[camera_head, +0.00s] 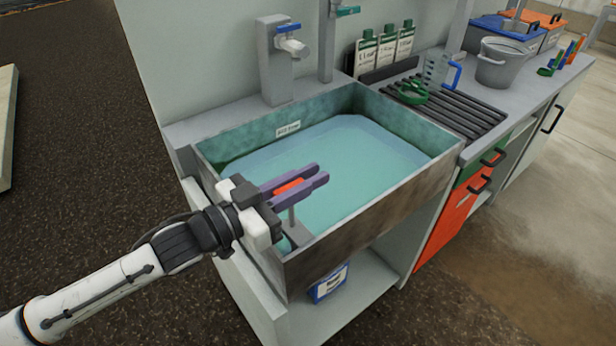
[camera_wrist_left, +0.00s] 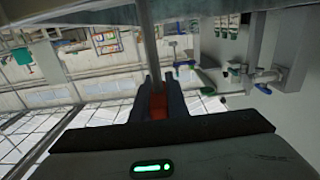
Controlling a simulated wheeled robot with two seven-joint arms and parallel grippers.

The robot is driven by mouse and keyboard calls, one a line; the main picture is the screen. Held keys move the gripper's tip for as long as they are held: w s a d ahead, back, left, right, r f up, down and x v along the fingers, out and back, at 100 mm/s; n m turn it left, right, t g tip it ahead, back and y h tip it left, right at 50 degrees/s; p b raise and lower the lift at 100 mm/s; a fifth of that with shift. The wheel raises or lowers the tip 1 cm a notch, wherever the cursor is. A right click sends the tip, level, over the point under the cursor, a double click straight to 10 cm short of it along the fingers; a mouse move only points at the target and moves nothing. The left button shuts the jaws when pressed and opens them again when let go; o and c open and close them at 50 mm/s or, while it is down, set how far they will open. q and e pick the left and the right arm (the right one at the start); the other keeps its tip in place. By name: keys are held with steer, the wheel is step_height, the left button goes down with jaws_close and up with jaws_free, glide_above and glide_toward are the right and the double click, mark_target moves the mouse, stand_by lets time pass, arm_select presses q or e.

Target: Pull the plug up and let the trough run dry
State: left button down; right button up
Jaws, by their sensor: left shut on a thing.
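The trough (camera_head: 370,205) is a deep basin with stained walls, and blue-green water (camera_head: 350,160) stands in it. My left gripper (camera_head: 305,180) is over the trough's near left part, shut on the red-orange plug handle (camera_head: 289,186). A grey stem (camera_head: 291,218) shows below the fingers and runs down toward the water. In the left wrist view the red handle (camera_wrist_left: 158,106) sits between the dark fingers, with a grey rod beyond it. The plug's lower end and the drain are not visible. My right gripper is not in view.
A tap with a blue lever (camera_head: 290,38) and a second, green-levered tap (camera_head: 345,10) stand behind the trough. To the right are a black drain rack (camera_head: 455,112), a clear jug (camera_head: 436,70), bottles (camera_head: 388,48) and a grey bucket (camera_head: 505,62).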

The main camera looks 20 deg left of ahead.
arm_select(q)
step_height(320, 180, up, 2)
steer(key=shift+p, duration=0.35)
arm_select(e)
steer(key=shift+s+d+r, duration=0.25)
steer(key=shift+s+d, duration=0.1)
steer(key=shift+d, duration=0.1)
arm_select(q)
steer(key=c, duration=1.7)
jaws_free()
steer(key=shift+s+a+f, duration=0.15)
steer(key=shift+s+a, duration=0.2)
steer(key=shift+s, duration=0.05)
steer(key=b+v, duration=0.1)
steer(key=v, duration=0.8)
steer(key=shift+s+a, duration=0.1)
steer(key=shift+s, duration=0.05)
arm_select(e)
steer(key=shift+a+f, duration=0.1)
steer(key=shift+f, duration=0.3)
